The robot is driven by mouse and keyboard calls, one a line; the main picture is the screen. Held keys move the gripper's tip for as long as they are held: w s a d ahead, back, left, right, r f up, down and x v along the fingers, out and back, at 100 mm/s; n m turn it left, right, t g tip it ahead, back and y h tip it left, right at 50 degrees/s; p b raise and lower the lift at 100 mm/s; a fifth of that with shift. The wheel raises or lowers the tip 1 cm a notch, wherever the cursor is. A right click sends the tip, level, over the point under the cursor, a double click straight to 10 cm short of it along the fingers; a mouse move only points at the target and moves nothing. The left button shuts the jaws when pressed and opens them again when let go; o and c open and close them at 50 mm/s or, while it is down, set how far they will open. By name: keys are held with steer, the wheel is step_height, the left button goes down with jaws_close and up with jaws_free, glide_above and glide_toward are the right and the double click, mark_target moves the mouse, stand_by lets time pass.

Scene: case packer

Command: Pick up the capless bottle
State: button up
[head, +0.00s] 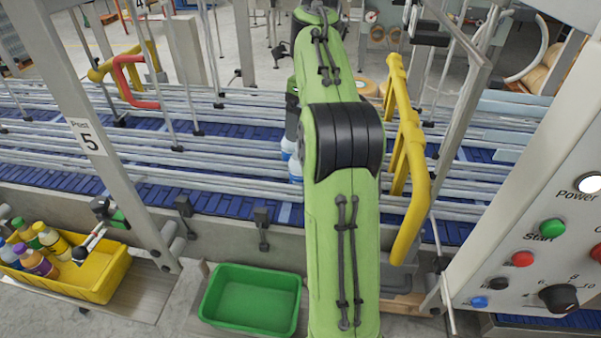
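White-and-blue bottles (289,149) stand on the blue conveyor, mostly hidden behind my green arm. One more part of a bottle shows just below, at the arm's left edge (296,168). Their tops are covered, so I cannot tell which one has no cap. My arm rises through the middle of the head view and reaches over the conveyor. A dark and green part of my arm's far end shows just above the bottles. My gripper's fingers are hidden behind the arm, so any contact with a bottle cannot be seen.
The conveyor (226,203) has metal guide rails along it. A yellow crate (95,287) with several coloured bottles stands front left; an empty green bin (250,303) stands front centre. A grey post (86,137), yellow guard rail (412,165) and control panel (540,262) flank the arm.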

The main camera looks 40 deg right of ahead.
steer(key=b, duration=0.1)
glide_toward(295, 176)
steer(key=shift+w+d+f, duration=0.4)
steer(key=shift+w+d, duration=0.1)
steer(key=shift+d, duration=0.05)
steer(key=shift+w+d+f, duration=0.35)
steer(key=shift+w+d, duration=0.1)
steer(key=shift+d, duration=0.15)
steer(key=f, duration=0.4)
steer(key=shift+w+f, duration=0.25)
steer(key=shift+f, duration=0.1)
jaws_close()
